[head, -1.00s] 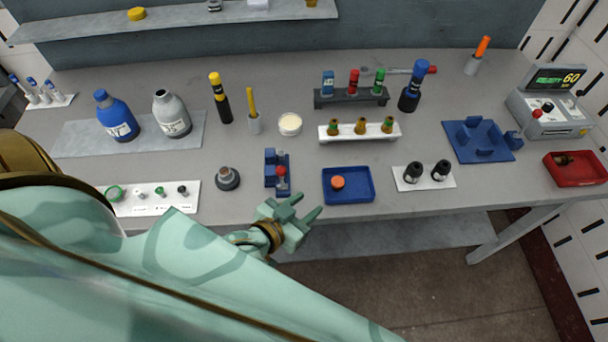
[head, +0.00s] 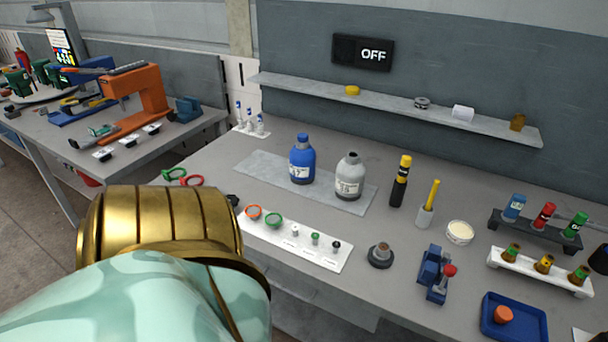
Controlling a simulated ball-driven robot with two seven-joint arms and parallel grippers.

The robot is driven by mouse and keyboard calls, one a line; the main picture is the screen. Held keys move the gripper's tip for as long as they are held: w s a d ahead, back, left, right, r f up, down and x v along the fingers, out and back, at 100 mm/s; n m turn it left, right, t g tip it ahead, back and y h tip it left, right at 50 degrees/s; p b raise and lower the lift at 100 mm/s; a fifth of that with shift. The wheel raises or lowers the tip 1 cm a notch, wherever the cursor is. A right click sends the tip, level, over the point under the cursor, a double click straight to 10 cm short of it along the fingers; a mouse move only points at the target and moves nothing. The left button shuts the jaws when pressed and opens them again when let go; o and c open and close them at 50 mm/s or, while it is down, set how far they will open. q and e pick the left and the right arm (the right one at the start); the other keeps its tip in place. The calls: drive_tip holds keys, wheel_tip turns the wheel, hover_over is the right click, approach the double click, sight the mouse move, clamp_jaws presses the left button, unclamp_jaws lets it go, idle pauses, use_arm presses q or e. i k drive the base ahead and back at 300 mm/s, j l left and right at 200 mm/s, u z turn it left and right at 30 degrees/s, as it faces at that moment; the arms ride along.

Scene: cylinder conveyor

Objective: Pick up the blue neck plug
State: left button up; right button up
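I cannot make out a plainly blue neck plug. A white strip (head: 270,236) near the table's front edge holds small parts: an orange ring (head: 253,212), a green ring (head: 274,220), a white plug (head: 294,230), a green plug (head: 315,238) and a dark plug (head: 336,245). The dark plug is too small for me to tell its colour. A blue bottle (head: 301,163) with a blue cap and a grey bottle (head: 349,176) stand upright on a grey mat (head: 258,169) behind the strip. Neither of my grippers shows; only part of my arm is in view.
A dark round stand (head: 380,256), a blue fixture (head: 433,276) and a blue tray (head: 513,333) line the front right. Red and green rings (head: 192,181) lie at the left. A shelf (head: 390,105) crosses the back wall below an OFF sign (head: 362,52). Another bench is far left.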

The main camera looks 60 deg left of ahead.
sight(301, 138)
drive_tip(key=i+l+u, duration=0.1)
drive_tip(key=u, duration=0.4)
drive_tip(key=i+l+u, duration=0.15)
drive_tip(key=u, duration=0.3)
drive_tip(key=i+l, duration=0.05)
drive_tip(key=i, duration=0.05)
